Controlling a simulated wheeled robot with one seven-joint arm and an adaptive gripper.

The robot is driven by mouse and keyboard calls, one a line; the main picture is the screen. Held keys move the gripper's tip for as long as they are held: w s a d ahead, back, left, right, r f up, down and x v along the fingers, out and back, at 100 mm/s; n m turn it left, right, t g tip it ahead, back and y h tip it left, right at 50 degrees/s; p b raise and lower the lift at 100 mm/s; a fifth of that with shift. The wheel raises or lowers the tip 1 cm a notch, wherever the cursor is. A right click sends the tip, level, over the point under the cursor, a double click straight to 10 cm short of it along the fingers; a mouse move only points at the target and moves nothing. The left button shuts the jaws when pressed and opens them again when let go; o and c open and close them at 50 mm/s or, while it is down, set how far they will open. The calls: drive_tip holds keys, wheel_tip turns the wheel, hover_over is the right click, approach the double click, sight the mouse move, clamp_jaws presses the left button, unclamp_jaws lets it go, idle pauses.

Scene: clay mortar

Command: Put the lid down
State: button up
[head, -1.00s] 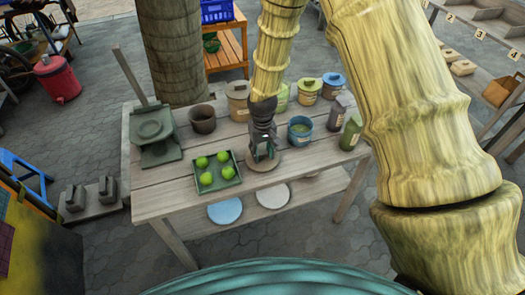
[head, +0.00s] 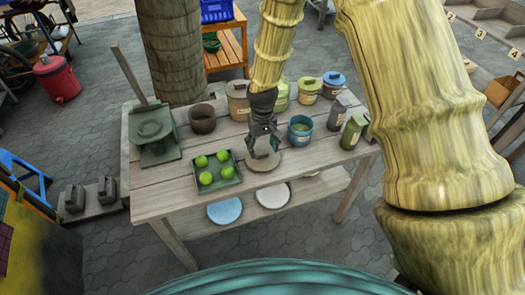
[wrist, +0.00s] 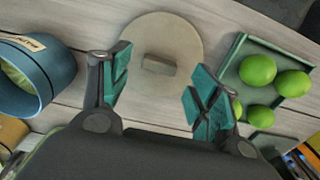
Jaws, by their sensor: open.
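The lid is a round beige disc (head: 268,166) with a small block handle. It lies flat on the wooden table, to the right of the green tray and in front of the blue pot (head: 301,137). In the wrist view the lid (wrist: 185,40) shows nearly whole, handle up. My gripper (head: 263,156) is open and empty over the lid. In the wrist view its two fingers (wrist: 160,88) are spread wide, with the handle in front of the gap and not gripped. The blue pot is uncovered, with green contents; its open mouth also shows in the wrist view (wrist: 22,80).
A green tray (head: 233,181) with several green fruits stands left of the lid. A brown pot (head: 202,119), lidded jars (head: 309,91) and two bottles (head: 353,132) stand behind and to the right. A green press-like stand (head: 155,150) is at the left end.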

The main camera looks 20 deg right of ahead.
sight(262, 154)
wheel_tip(262, 154, up, 9)
drive_tip(key=b, duration=0.1)
drive_tip(key=shift+r+b, duration=0.15)
drive_tip(key=shift+b, duration=0.25)
idle(0.5)
